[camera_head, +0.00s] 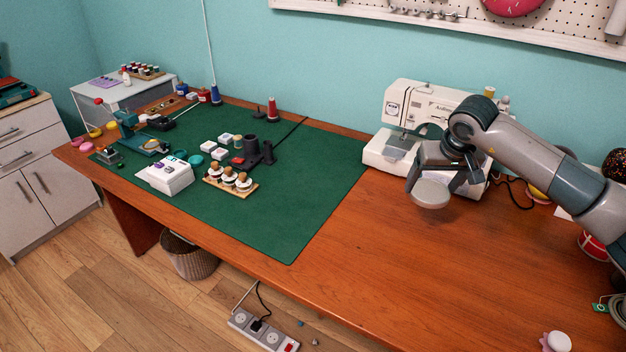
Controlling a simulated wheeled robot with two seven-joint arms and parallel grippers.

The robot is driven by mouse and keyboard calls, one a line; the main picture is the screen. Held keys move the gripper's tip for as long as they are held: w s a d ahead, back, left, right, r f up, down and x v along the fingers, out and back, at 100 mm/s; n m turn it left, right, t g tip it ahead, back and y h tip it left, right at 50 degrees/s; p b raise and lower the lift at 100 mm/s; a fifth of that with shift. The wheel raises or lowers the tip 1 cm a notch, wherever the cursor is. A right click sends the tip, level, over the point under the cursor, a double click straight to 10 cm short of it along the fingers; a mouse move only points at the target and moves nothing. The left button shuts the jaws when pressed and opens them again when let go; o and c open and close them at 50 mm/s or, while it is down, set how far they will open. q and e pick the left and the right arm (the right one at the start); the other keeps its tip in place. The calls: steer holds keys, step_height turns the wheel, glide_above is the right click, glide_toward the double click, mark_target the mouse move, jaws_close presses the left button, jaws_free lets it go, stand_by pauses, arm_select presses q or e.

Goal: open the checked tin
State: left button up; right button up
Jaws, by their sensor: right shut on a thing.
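My right gripper (436,178) is above the table just in front of the sewing machine, with its arm coming in from the right. It is shut on a round, flat grey disc like a lid (430,194), held clear of the table. The fingertips are largely hidden by the gripper body. A round red and white thing (592,246), perhaps the checked tin, stands at the right edge, partly hidden by my right arm; its pattern and top cannot be made out. My left gripper is not in view.
A white sewing machine (421,110) stands at the back. A green mat (290,215) on the left holds a white box (165,174), spools and small parts. A pale knob-like thing (557,341) is at the front right. The wooden table (420,275) is clear in the middle.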

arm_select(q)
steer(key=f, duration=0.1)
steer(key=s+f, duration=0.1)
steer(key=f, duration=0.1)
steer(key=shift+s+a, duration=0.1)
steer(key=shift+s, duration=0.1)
arm_select(e)
steer(key=shift+a, duration=0.1)
steer(key=p, duration=0.3)
glide_above(377, 219)
step_height(377, 219, down, 7)
steer(key=shift+r, duration=0.1)
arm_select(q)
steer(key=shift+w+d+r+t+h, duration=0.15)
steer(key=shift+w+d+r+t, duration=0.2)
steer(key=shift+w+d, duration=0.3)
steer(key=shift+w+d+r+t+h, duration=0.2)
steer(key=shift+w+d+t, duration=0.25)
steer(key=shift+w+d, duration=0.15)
arm_select(e)
steer(key=shift+w, duration=0.1)
